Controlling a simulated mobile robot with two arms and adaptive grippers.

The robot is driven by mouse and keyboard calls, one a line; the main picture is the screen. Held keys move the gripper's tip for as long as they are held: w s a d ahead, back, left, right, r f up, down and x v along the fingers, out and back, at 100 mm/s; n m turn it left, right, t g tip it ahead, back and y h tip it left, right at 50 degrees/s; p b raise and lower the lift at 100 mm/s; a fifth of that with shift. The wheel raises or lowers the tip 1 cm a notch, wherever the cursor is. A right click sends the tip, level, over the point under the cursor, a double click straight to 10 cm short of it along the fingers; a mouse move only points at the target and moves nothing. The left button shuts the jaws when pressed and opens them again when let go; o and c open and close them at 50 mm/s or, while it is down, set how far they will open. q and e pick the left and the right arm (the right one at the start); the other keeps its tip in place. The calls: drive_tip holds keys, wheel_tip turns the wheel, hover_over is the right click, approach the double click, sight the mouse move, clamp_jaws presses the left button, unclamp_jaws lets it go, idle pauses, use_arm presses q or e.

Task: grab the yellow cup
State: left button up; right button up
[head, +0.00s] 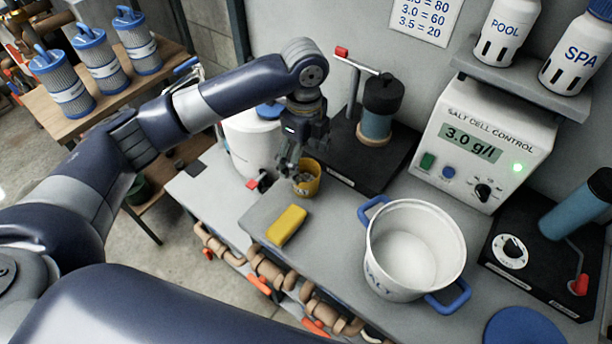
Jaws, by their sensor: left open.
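The yellow cup (308,181) stands upright on the grey bench, left of the white salt pot. My left gripper (291,168) points down at the cup's left rim, with its fingers open. One finger overlaps the cup in the picture; I cannot tell whether it touches or reaches inside. Part of the cup's rim and opening is hidden by the gripper. My right gripper is not in view.
A yellow block (287,225) lies just in front of the cup. A white pot (412,250) with blue handles stands to the right. Behind are a black stand with a cylinder (377,115) and a control box (483,145). A white container (252,140) is close on the left.

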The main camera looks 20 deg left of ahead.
sight(305, 175)
use_arm(q)
drive_tip(key=shift+f, duration=0.65)
wheel_tip(305, 175, down, 5)
drive_tip(key=shift+d+r+p, duration=0.1)
drive_tip(key=shift+p, duration=0.85)
drive_tip(key=shift+c, duration=1.1)
drive_tip(key=c, duration=1)
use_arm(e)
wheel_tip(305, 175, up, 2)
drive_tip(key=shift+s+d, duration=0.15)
